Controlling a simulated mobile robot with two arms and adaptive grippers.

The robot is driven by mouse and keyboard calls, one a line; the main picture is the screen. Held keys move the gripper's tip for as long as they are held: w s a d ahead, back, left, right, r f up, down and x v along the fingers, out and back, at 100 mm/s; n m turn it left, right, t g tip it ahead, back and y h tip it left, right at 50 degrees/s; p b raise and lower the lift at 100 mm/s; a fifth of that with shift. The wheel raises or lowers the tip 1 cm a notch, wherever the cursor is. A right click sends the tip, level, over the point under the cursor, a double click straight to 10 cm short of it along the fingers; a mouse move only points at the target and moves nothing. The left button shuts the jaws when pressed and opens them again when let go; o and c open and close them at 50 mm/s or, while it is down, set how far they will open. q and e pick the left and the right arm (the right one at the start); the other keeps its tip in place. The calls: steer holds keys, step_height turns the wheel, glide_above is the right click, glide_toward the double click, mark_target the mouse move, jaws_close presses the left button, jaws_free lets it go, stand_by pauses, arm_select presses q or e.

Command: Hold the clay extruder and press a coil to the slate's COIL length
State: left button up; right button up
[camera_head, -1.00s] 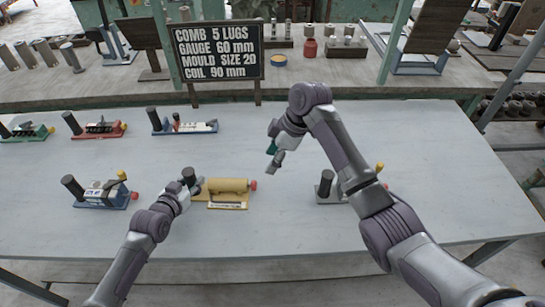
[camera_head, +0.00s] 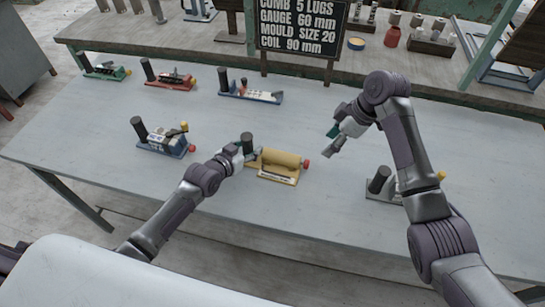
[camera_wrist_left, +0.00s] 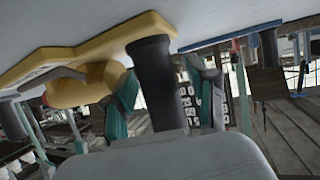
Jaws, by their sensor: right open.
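The clay extruder (camera_head: 280,160) is a yellow barrel on a yellow base, with a black upright handle at its left and a red knob at its right end. A marked strip lies along its front. My left gripper (camera_head: 243,150) is at the handle. In the left wrist view the handle (camera_wrist_left: 153,75) stands between the teal fingers, close against them. No clay coil can be made out. My right gripper (camera_head: 333,141) is open and empty, above the table to the right of the extruder. The slate (camera_head: 302,28) reads COIL 90 mm; its top is cut off.
A blue-based tool (camera_head: 165,140) stands left of the extruder. Green (camera_head: 106,71), red (camera_head: 170,79) and blue (camera_head: 250,93) tools stand along the back. A grey tool (camera_head: 378,184) is partly behind my right arm. The table (camera_head: 215,120) is clear between them.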

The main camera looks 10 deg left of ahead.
arm_select(q)
steer(key=shift+r, duration=0.15)
steer(key=v, duration=1.2)
